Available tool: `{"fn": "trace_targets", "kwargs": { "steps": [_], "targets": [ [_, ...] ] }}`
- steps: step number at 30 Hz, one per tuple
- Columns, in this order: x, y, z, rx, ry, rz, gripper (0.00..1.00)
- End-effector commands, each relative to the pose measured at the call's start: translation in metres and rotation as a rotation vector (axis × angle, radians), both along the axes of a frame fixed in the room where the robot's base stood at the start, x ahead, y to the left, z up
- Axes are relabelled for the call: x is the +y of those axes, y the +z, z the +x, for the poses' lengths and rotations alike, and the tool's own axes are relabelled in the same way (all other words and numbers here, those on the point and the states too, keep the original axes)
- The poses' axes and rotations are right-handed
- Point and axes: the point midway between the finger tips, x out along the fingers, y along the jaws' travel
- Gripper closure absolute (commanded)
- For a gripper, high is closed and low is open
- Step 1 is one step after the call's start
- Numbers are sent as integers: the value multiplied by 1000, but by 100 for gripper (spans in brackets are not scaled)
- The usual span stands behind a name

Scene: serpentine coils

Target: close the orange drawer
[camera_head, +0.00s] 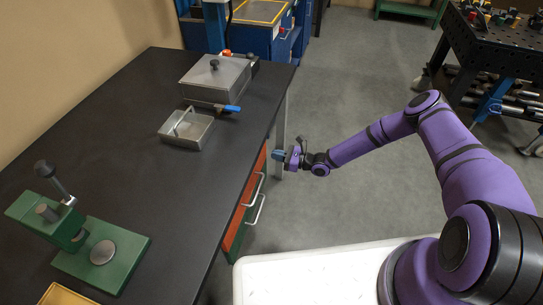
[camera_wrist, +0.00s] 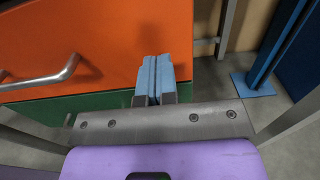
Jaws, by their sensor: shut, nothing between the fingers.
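The orange drawer (camera_head: 253,185) is in the side of the black-topped table, seen at a steep angle in the head view. Its orange front (camera_wrist: 130,42) fills the upper left of the wrist view, with a metal bar handle (camera_wrist: 45,76) at the left. How far it stands out is hard to tell. My gripper (camera_head: 279,155) is at the far end of the drawer front, below the tabletop level. Its blue fingertips (camera_wrist: 154,78) are together and empty, in front of the right part of the orange front. I cannot tell whether they touch it.
A green drawer (camera_head: 234,232) lies below the orange one. The black table (camera_head: 135,150) carries a grey lidded box (camera_head: 217,78), a small metal tray (camera_head: 187,130) and a green press (camera_head: 100,255). A table leg (camera_head: 281,120) stands near my gripper. Grey floor to the right is open.

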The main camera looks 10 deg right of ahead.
Motion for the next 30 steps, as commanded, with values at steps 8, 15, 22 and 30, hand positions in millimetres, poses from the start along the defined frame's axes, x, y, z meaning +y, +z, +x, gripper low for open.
{"fn": "trace_targets", "kwargs": {
  "steps": [8, 15, 22, 30],
  "targets": [
    [-56, 0, -21, 1, -2, -1, 100],
    [-88, -1, -35, 1, 0, -1, 100],
    [-97, -1, -39, 1, 1, -1, 100],
    [-100, 15, -36, -32, 41, -33, 100]
  ]
}}
